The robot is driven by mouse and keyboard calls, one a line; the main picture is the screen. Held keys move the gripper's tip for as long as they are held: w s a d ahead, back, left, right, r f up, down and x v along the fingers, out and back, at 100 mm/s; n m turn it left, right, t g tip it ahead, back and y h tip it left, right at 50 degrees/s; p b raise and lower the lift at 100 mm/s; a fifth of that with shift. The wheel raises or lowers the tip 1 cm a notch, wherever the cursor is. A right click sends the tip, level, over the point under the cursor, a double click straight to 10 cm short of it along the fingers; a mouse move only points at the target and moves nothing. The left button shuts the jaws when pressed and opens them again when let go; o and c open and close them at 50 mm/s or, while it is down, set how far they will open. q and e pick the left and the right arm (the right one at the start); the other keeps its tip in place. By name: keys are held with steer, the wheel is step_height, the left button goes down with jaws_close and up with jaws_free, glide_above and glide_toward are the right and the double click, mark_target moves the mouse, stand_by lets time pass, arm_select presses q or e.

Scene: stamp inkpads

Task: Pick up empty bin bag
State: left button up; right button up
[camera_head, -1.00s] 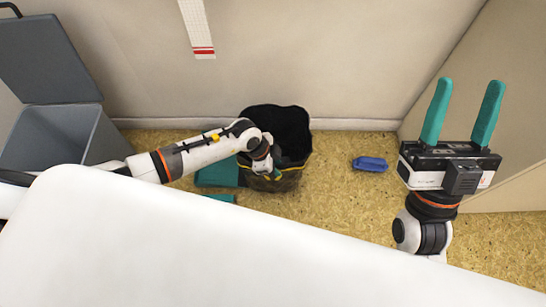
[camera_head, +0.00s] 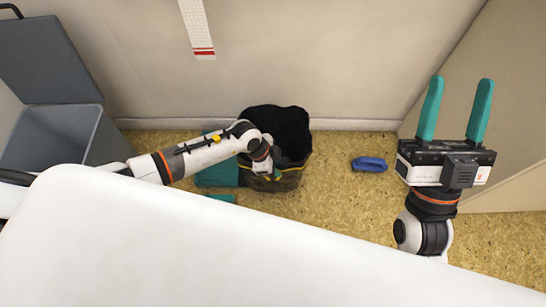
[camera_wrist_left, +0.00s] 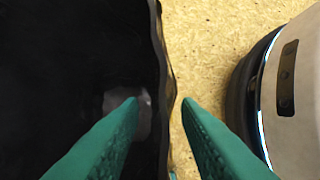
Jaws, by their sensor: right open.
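The black bin bag (camera_head: 285,122) stands open on the floor by the back wall, its mouth facing up. My left gripper (camera_wrist_left: 160,102) is at its near rim. In the left wrist view, the green fingers are apart, with the rim of the black bag (camera_wrist_left: 60,50) running between the tips. One finger is over the dark inside and the other is outside, above the floor. A small grey patch shows inside the bag beside the left finger. My right gripper (camera_head: 453,112) is open and empty, fingers up, at the right, away from the bag.
A grey bin (camera_head: 65,140) with its lid raised stands at the left. Teal flat pieces (camera_head: 216,176) lie left of the bag. A small blue object (camera_head: 369,164) lies on the floor to its right. A white surface (camera_head: 200,250) fills the foreground.

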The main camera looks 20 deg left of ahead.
stand_by(0.7)
arm_select(q)
jaws_close()
steer(key=shift+s, duration=0.1)
